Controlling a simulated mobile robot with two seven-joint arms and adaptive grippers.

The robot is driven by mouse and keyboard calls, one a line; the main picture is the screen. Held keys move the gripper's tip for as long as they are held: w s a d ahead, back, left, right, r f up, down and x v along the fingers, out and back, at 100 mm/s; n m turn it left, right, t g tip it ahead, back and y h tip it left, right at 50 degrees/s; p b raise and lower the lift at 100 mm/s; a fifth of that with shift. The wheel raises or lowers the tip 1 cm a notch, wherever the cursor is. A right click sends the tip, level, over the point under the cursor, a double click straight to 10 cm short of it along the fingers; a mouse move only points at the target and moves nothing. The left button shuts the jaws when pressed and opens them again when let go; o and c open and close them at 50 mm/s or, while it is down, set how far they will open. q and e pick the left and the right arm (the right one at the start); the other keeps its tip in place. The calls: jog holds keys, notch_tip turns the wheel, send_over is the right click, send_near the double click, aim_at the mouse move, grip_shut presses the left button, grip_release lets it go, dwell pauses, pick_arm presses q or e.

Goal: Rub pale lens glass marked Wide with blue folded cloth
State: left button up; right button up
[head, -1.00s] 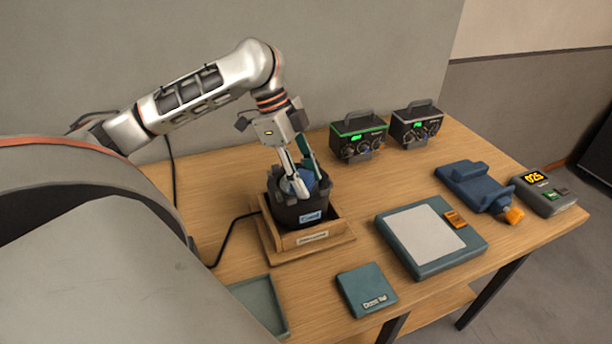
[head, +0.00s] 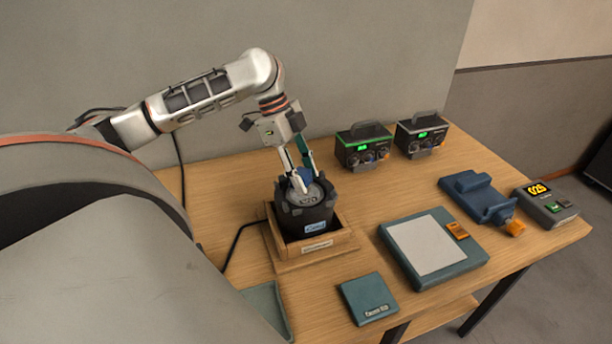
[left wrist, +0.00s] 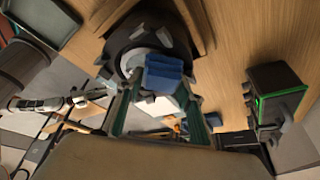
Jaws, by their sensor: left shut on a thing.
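The black lamp housing (head: 304,221) with a blue label sits in a wooden cradle (head: 318,252); the label text is too small to read. Its pale round lens glass (head: 309,197) faces up. My left gripper (head: 302,182) is over the back part of the lens, pointing down, shut on the blue folded cloth (head: 307,174). In the left wrist view the cloth (left wrist: 165,72) is between the fingertips, over the edge of the pale lens (left wrist: 138,63); contact is hard to confirm. My right gripper (left wrist: 88,97) seems to show small at the left wrist view's left; its jaws are unclear.
Two black boxes with green displays (head: 363,146) (head: 421,135) stand at the back. A teal-framed pad (head: 428,245), a small teal block (head: 367,298), a blue holder (head: 475,196) and a timer box (head: 545,205) lie to the right. A teal tray (head: 268,308) is at front left.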

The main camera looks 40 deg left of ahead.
aim_at(317, 203)
pick_arm(q)
jog(key=shift+w+a, duration=0.15)
jog(key=shift+a, duration=0.15)
jog(key=shift+s+d, duration=0.35)
jog(key=shift+d, duration=0.3)
jog(key=shift+s+d+f, duration=0.1)
jog(key=shift+s+d, duration=0.2)
jog(key=shift+d, duration=0.3)
jog(key=shift+s+d, duration=0.35)
jog(key=shift+d, duration=0.3)
jog(key=shift+s+d+f, duration=0.1)
jog(key=shift+s+d, duration=0.2)
jog(key=shift+d, duration=0.3)
jog(key=shift+s+d, duration=0.1)
jog(key=shift+d, duration=0.05)
jog(key=shift+d+r, duration=0.15)
jog(key=shift+r, duration=2.85)
